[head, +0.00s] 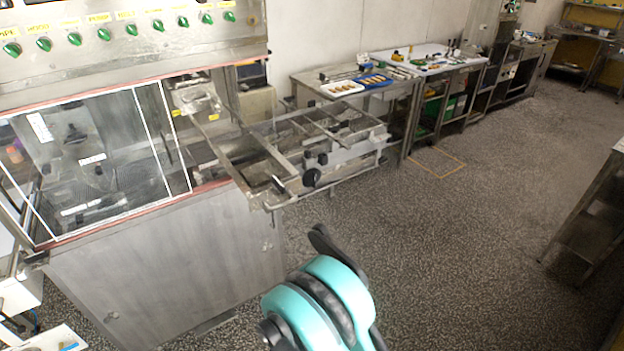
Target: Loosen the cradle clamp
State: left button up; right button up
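A steel cradle frame (232,160) sticks out to the right from the enrober's open end. A round black knob (311,178) sits on its near side, the likeliest part of the cradle clamp. I cannot tell from here how tight the clamp is. A teal and black arm link of mine rises from the bottom middle, below the cradle and apart from it. Neither gripper can be made out.
The enrober cabinet (175,280) fills the left, with a clear guard (85,165) and a row of green knobs (131,29) above. The speckled floor (470,230) at right is clear.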

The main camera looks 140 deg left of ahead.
aim_at(279, 187)
jog(key=u, duration=1.15)
jog(key=j+u, duration=0.1)
jog(key=u, duration=2.25)
jog(key=i+u, duration=0.1)
jog(key=u, duration=1.05)
jog(key=k+j+u, duration=0.15)
